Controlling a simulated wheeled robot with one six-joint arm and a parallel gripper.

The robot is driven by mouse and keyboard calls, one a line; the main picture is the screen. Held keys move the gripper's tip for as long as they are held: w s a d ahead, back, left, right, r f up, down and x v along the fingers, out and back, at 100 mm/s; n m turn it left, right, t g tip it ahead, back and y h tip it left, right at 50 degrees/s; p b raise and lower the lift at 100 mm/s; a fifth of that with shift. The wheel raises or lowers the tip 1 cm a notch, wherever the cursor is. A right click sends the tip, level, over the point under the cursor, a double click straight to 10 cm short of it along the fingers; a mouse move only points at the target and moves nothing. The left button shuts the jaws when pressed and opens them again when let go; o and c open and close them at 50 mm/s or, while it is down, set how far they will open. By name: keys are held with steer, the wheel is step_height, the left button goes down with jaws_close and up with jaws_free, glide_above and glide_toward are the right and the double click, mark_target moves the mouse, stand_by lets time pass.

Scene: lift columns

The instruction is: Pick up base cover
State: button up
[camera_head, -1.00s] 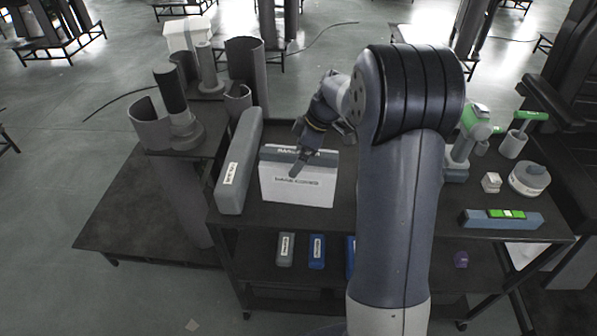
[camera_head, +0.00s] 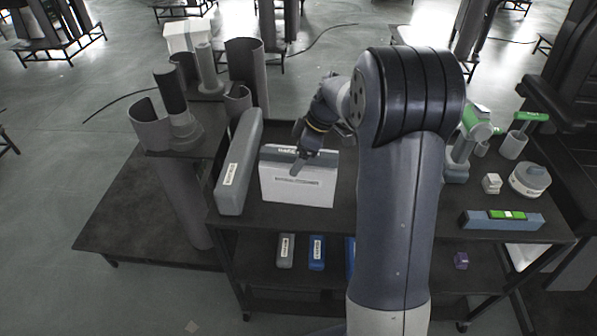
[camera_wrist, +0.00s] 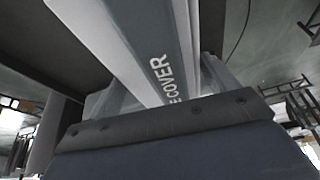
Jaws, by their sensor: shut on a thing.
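The base cover is a white, box-like panel (camera_head: 297,190) with a grey top edge and a printed label. It stands upright on the dark cart top, left of my arm. My gripper (camera_head: 303,160) is at its top edge, shut on it from above. In the wrist view the cover (camera_wrist: 135,40) runs between the fingers, with part of the word "COVER" readable. The gripper's dark body (camera_wrist: 170,120) fills the lower part of that view. The cover's far side is hidden.
A long grey labelled box (camera_head: 238,165) stands close to the left of the cover. A blue level-like tool (camera_head: 502,219), a round grey-white device (camera_head: 529,178) and a green-handled tool (camera_head: 474,130) are at the right. Labelled boxes (camera_head: 317,252) lie on the lower shelf.

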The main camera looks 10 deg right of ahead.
steer(key=c, duration=0.5)
steer(key=shift+o, duration=0.2)
steer(key=shift+r+p, duration=0.5)
steer(key=shift+p, duration=0.15)
step_height(320, 180, up, 10)
steer(key=shift+b, duration=0.45)
steer(key=shift+r+p, duration=0.6)
steer(key=shift+r, duration=0.2)
